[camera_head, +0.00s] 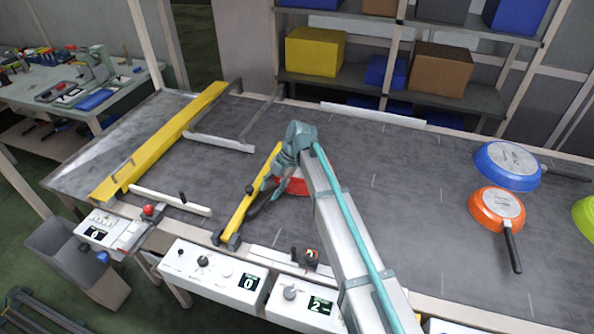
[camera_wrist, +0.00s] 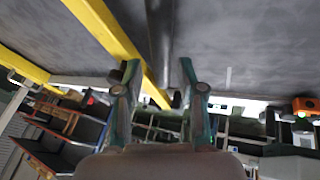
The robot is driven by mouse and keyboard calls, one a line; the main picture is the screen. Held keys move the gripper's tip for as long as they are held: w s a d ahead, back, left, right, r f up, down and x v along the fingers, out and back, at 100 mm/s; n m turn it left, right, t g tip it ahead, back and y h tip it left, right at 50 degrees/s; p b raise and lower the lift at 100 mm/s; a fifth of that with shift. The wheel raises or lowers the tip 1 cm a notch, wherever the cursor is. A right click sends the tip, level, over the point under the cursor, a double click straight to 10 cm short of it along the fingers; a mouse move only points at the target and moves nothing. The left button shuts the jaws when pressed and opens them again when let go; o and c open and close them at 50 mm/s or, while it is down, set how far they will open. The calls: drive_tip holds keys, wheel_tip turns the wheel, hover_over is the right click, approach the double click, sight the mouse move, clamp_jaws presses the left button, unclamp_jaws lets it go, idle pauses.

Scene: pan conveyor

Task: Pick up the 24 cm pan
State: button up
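A red pan (camera_head: 292,187) lies on the grey conveyor, mostly hidden behind my arm. Its dark handle (camera_head: 262,203) seems to point down-left beside a yellow bar. My gripper (camera_head: 277,178) is over the pan's left side. In the wrist view my gripper (camera_wrist: 158,78) has its two fingers apart, with a dark grey bar, perhaps a handle, running up between them; contact cannot be told. A blue pan (camera_head: 509,165), an orange pan (camera_head: 497,204) and a partly cut-off green pan (camera_head: 586,216) lie at the right. I cannot read which is 24 cm.
A short yellow bar (camera_head: 243,207) stands close left of my gripper; a long yellow beam (camera_head: 165,138) crosses the belt further left. Control boxes (camera_head: 212,277) line the front edge. Shelves with boxes (camera_head: 315,52) stand behind. The belt between my arm and the right-hand pans is clear.

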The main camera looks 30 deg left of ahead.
sight(266, 198)
drive_tip(key=shift+p+x, duration=0.75)
drive_tip(key=shift+x, duration=1.35)
drive_tip(key=shift+s+d, duration=0.1)
drive_tip(key=shift+s, duration=0.05)
clamp_jaws()
